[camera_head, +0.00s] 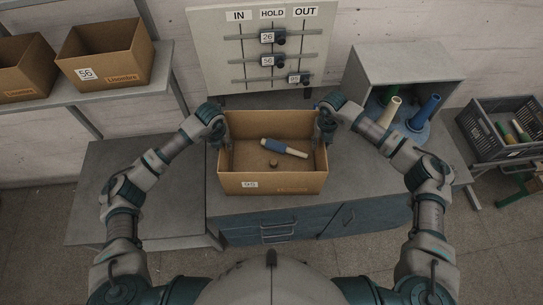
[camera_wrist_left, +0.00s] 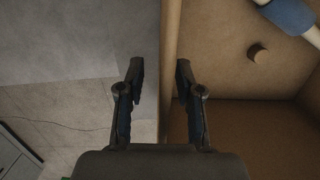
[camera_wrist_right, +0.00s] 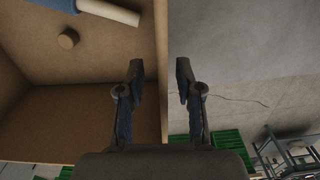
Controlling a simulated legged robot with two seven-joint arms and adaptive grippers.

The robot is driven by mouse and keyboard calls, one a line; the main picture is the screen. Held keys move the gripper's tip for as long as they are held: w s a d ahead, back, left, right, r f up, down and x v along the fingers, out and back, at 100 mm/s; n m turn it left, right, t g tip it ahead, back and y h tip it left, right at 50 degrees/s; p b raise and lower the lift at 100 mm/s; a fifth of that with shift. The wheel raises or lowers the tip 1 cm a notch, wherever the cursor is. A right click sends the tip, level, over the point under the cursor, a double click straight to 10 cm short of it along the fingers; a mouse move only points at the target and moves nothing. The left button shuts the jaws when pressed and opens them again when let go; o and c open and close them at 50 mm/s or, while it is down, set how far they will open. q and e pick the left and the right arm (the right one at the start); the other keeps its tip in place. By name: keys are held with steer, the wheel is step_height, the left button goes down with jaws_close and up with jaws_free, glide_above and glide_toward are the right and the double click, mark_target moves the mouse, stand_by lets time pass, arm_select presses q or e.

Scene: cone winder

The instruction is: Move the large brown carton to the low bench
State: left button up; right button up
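The large brown carton (camera_head: 271,183) sits open-topped on the grey worktop above blue drawers. A blue and pale cone (camera_head: 284,148) and a small brown round piece (camera_head: 273,163) lie inside. My left gripper (camera_head: 221,138) is at its left wall; in the left wrist view its fingers (camera_wrist_left: 160,75) are apart, astride the wall (camera_wrist_left: 171,50), with a gap on the outer side. My right gripper (camera_head: 325,132) is at the right wall; its parted fingers (camera_wrist_right: 160,75) straddle that wall (camera_wrist_right: 161,40). A lower grey bench (camera_head: 140,185) stands left of the worktop, its top bare.
A board marked IN, HOLD, OUT (camera_head: 215,50) stands behind the carton. Two brown cartons (camera_head: 105,72) sit on the upper left shelf (camera_head: 80,95). A grey cabinet (camera_head: 405,60) with cones is at the right, and a grey crate (camera_head: 480,135) is beyond it.

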arm_select(q)
steer(key=shift+d+f, duration=0.15)
arm_select(e)
steer(key=shift+d+f, duration=0.15)
steer(key=shift+f, duration=0.1)
arm_select(q)
jaws_close()
arm_select(e)
jaws_close()
steer(key=shift+r, duration=0.1)
